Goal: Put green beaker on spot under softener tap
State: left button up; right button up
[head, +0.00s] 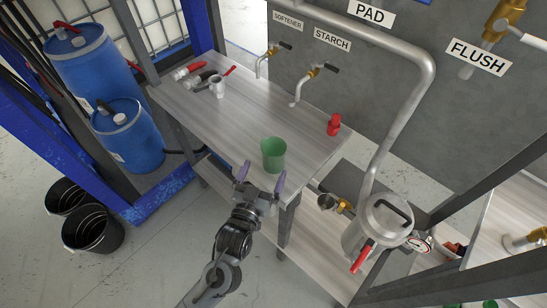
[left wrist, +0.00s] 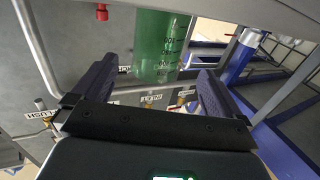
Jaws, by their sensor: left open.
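The green beaker (head: 273,153) stands upright near the front edge of the table (head: 225,118). My left gripper (head: 261,178) is open at that edge, with its two fingers pointing toward the beaker. In the left wrist view the beaker (left wrist: 160,45) shows ahead, between the spread fingers; I cannot tell whether either finger touches it. The softener tap (head: 264,62) hangs from the grey wall at the back of the table, under the SOFTENER label (head: 288,20). No marked spot is discernible beneath it. My right gripper is not in view.
The starch tap (head: 308,80) is right of the softener tap. A red object (head: 334,125) stands at the table's right end. A white jug (head: 217,86) and red-capped items (head: 188,71) lie at the left. A metal pot (head: 377,226) stands lower right. The table's middle is clear.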

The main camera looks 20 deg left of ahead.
aim_at(269, 162)
pick_arm(q)
jog(key=shift+w, duration=1.65)
jog(key=w+b, duration=0.1)
jog(key=w, duration=0.3)
jog(key=shift+w+d, duration=0.1)
jog(key=shift+w, duration=0.05)
jog(key=shift+c, duration=0.3)
jog(key=c, duration=1.1)
jog(key=shift+o, duration=0.2)
